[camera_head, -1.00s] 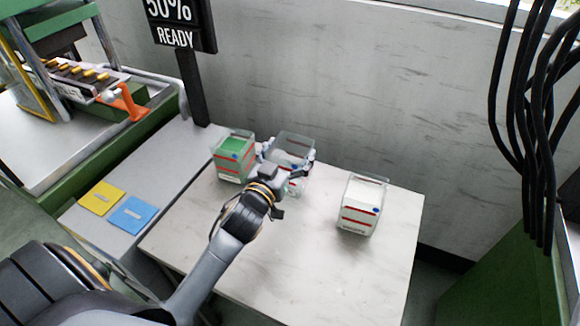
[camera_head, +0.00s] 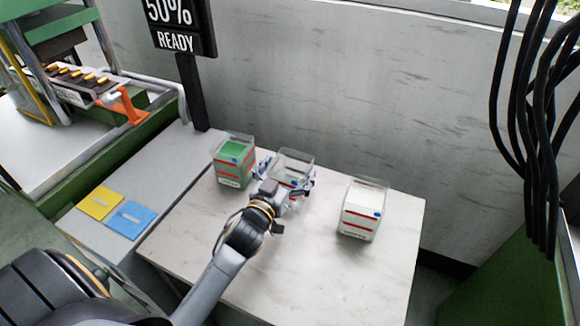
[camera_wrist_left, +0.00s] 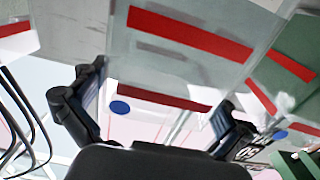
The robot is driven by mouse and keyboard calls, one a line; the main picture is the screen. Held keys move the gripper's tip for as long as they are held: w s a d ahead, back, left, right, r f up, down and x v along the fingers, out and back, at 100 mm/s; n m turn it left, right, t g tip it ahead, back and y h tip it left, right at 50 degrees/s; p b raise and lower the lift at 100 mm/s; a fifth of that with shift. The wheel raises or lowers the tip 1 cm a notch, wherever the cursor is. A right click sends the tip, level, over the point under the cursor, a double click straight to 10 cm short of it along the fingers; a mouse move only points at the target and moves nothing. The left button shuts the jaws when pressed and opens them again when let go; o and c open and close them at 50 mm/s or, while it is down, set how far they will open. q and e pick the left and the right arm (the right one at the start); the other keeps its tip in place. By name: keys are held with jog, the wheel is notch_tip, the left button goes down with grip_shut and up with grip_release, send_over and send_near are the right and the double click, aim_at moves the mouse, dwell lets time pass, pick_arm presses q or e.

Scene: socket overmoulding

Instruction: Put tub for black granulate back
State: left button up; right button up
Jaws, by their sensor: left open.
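A clear tub (camera_head: 294,157) with red stripes and a blue dot stands on the light table, between a green-filled tub and a white-filled one. It looks empty; its lower front is partly hidden by my gripper, and I cannot read its label. My left gripper (camera_head: 287,176) is open, with one finger on each side of this tub. In the left wrist view, my open gripper (camera_wrist_left: 160,90) has the striped tub wall (camera_wrist_left: 175,62) between and beyond its fingers. Whether the fingers touch it, I cannot tell. My right gripper is in neither view.
The green-filled tub (camera_head: 234,163) stands close on the left. The white-filled tub (camera_head: 362,211) stands apart on the right. The table's front (camera_head: 320,265) is clear. Yellow (camera_head: 101,200) and blue (camera_head: 130,219) plates lie on the left surface; a sign post (camera_head: 191,90) rises behind.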

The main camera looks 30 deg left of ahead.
pick_arm(q)
jog(key=shift+r, duration=0.2)
jog(key=s, duration=1.2)
jog(key=shift+d+b, duration=0.35)
